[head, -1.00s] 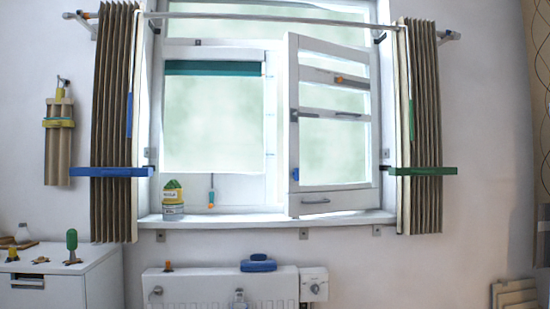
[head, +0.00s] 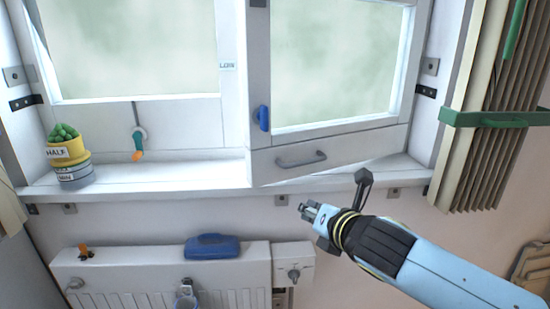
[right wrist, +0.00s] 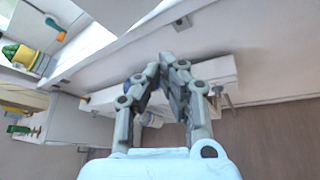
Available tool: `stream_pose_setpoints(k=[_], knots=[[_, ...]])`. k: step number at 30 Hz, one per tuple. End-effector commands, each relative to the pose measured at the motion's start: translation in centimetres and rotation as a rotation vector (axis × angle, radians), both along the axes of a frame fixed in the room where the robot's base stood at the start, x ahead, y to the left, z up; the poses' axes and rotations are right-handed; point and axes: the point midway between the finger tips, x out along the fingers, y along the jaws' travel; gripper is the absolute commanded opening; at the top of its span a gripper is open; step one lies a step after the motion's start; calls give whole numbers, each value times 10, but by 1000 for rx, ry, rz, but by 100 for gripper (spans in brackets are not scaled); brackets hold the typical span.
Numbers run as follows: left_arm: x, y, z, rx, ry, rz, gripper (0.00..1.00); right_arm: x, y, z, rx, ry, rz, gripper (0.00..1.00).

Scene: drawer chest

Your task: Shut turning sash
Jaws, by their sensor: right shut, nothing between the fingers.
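The turning sash (head: 335,75) is the right-hand white window leaf, hinged on the right. It stands ajar, its lower left corner out over the sill (head: 220,179). A grey bar handle (head: 301,159) is on its bottom rail, and a blue piece (head: 262,118) sits on its left stile. My right gripper (head: 306,211) is shut and empty, below the sill and the sash's lower edge, touching neither. In the right wrist view its fingers (right wrist: 163,62) meet at the tips, with the radiator behind them. My left gripper is not in view.
A stacked yellow and grey pot with a green plant (head: 67,155) stands at the sill's left end. Below are a radiator (head: 150,270) with a blue object (head: 212,246) on top and a control box (head: 292,264). A pleated curtain with a green band (head: 495,118) hangs at right.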

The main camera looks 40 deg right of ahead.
Motion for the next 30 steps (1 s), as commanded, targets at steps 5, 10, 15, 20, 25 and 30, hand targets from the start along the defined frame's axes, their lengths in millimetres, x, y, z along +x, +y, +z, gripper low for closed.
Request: stream_pose_setpoints(k=[5,10,15,20,25,30], knots=[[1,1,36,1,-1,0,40,4,20,168,-423,-140,122,0],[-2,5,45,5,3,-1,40,-2,29,230,-614,-193,145,0],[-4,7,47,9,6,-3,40,11,27,237,-643,-200,147,0],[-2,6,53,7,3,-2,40,42,21,238,-639,-201,145,0],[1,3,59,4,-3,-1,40,78,13,237,-638,-201,146,0],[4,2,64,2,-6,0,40,108,7,236,-639,-200,147,0]])
